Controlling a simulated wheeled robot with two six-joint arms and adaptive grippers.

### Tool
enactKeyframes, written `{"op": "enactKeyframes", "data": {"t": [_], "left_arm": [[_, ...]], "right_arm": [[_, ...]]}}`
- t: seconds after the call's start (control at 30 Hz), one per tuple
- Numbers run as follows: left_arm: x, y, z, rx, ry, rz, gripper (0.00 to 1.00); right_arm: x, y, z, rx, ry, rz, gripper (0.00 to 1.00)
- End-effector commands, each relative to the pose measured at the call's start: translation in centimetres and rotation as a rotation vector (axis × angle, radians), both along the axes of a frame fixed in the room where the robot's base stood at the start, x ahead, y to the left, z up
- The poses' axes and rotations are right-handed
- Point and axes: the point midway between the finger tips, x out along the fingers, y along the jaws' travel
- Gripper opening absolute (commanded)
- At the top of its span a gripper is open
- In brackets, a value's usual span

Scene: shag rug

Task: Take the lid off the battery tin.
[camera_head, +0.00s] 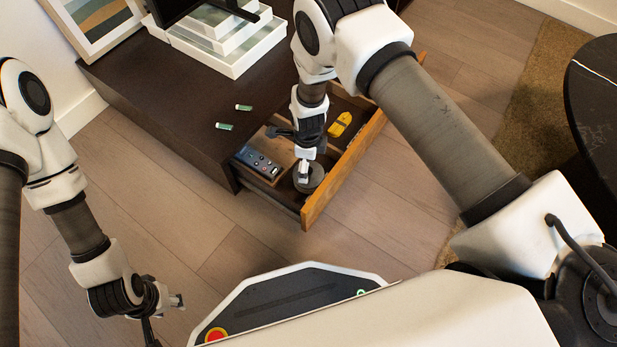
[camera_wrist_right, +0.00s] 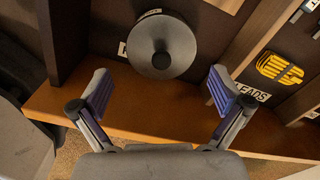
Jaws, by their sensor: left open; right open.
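The battery tin (camera_head: 312,182), dark grey and round, stands in the open drawer (camera_head: 340,170), near its front corner. In the right wrist view, the tin's lid (camera_wrist_right: 180,34) with its central knob shows from above and appears to be on. My right gripper (camera_head: 305,170) is above the tin and partly hides it in the head view. In the right wrist view its two fingers (camera_wrist_right: 161,90) are spread, with the tin beyond them and nothing between them. My left gripper (camera_head: 166,308) is open and empty over the floor at the lower left.
Two small green-and-white cylinders (camera_head: 224,126) lie on the dark cabinet top (camera_head: 180,100). A yellow object (camera_head: 340,124) lies in another drawer compartment, by a "LEADS" label (camera_wrist_right: 250,92). A panel with buttons (camera_head: 262,165) is beside the tin. White boxes (camera_head: 235,60) stand behind.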

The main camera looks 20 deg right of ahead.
Motion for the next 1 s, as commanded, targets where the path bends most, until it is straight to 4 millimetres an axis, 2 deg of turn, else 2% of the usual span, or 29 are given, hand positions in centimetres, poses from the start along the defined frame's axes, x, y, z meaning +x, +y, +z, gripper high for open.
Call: {"op": "enactKeyframes", "data": {"t": [0.03, 0.17, 0.4, 0.47, 0.6, 0.7, 1.0], "left_arm": [[0.0, 0.0, -1.4, 0.000, -0.001, 0.001, 0.44], [0.1, 0.0, -2.6, 0.000, -0.003, 0.004, 0.44], [0.1, 0.1, -2.4, 0.000, -0.004, 0.005, 0.44], [0.1, 0.1, -2.4, 0.000, -0.004, 0.005, 0.44], [0.1, 0.1, -2.4, 0.000, -0.004, 0.005, 0.44], [0.1, 0.1, -2.4, 0.000, -0.003, 0.005, 0.44], [0.1, 0.1, -2.4, 0.000, -0.003, 0.005, 0.44]], "right_arm": [[-0.2, -0.3, -1.8, 0.001, 0.003, -0.001, 1.00], [-0.3, -0.4, -3.9, 0.001, 0.002, 0.000, 1.00], [-0.2, -0.4, -3.9, 0.001, 0.000, 0.000, 1.00], [-0.2, -0.4, -3.9, 0.002, 0.001, 0.000, 0.82], [-0.2, -0.4, -3.9, 0.002, 0.001, 0.000, 0.33], [-0.2, -0.4, -3.9, 0.002, 0.001, 0.000, 0.00], [-0.3, -0.4, -3.9, 0.002, 0.001, 0.000, 0.00]]}}
